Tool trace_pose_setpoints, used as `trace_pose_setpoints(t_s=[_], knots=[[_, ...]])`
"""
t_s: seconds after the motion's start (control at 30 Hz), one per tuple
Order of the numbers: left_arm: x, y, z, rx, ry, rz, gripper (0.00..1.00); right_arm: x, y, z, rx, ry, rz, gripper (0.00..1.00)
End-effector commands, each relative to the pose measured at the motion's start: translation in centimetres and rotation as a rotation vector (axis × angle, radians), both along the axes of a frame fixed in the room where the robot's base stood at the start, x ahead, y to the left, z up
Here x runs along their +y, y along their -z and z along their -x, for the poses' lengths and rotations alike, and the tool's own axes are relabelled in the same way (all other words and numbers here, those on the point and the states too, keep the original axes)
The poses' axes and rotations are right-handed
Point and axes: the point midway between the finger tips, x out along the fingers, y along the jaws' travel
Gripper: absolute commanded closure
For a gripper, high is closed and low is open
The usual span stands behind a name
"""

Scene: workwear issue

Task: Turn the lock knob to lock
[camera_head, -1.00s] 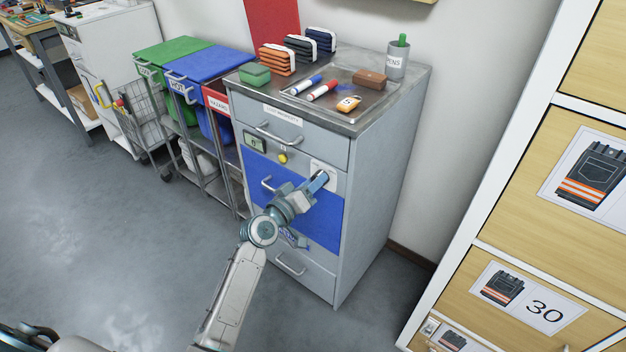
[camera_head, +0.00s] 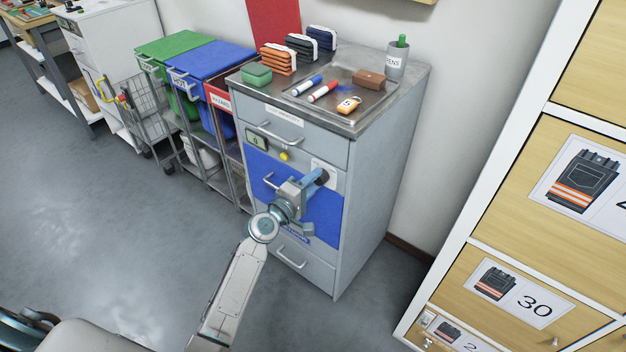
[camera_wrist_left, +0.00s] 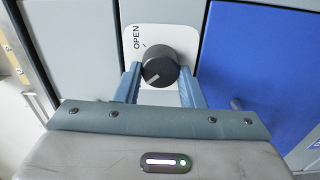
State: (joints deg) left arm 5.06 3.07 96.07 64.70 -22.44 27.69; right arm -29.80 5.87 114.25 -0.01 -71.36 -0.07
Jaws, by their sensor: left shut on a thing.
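The lock knob (camera_wrist_left: 160,68) is a round dark knob on a white plate (camera_wrist_left: 135,43) marked OPEN. The plate also shows in the head view (camera_head: 325,165), on the right of the grey cabinet's front (camera_head: 325,257). In the wrist view a pale line on the knob points down and left, away from the word OPEN. My left gripper (camera_head: 321,177) is shut on the knob, one blue finger on each side of it (camera_wrist_left: 160,80). In the head view the fingers hide most of the knob. Any other word on the plate is hidden. My right gripper is not in view.
The cabinet's blue drawer (camera_head: 262,180) and its handle lie close to my left gripper. A yellow button (camera_head: 284,156) and a small display (camera_head: 257,140) sit to the left. A tray (camera_head: 376,103) with markers stands on top. Wooden lockers (camera_head: 520,265) rise at the right.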

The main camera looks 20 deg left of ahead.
Motion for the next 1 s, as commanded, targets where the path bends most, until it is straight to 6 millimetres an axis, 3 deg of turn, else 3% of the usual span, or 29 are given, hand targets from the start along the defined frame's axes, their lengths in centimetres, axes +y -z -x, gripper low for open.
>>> trace_pose_setpoints(t_s=[0.67, 0.7, 0.8, 1.0], knots=[[0.0, 0.14, 0.03, 0.024, 0.0, 0.059, 0.87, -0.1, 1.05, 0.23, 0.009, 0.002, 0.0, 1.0], [0.0, 0.15, 0.03, 0.024, 0.0, 0.059, 0.6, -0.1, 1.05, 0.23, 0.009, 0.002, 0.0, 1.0], [0.01, 0.13, 0.03, 0.022, 0.0, 0.059, 0.43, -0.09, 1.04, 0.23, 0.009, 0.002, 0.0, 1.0], [0.0, 0.08, 0.01, 0.022, 0.0, 0.058, 0.43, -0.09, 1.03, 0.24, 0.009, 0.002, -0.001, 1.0]])
